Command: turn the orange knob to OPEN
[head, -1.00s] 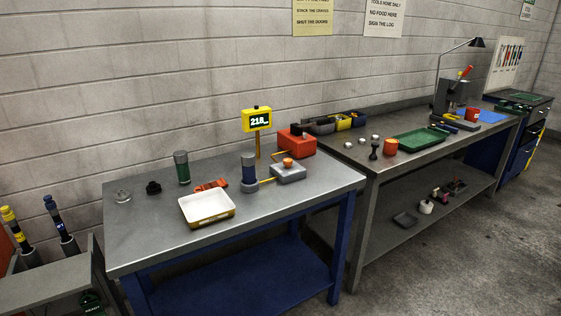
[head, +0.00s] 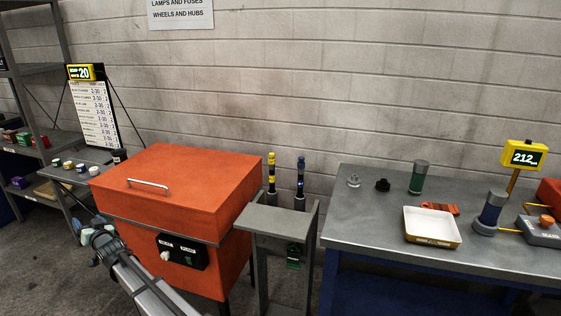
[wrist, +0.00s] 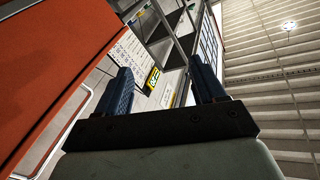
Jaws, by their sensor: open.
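The orange knob (head: 547,220) sits on top of a small grey block (head: 540,233) at the right edge of the head view, on the metal bench. Any OPEN marking is too small to read. My gripper (wrist: 163,82) shows in the wrist view with its two blue fingers apart and nothing between them. It is far from the knob; my arm is at the lower left of the head view, in front of the orange cabinet. The knob is not in the wrist view.
On the bench are a white tray (head: 432,226), a blue cylinder (head: 491,207) and a yellow display (head: 523,156) reading 212.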

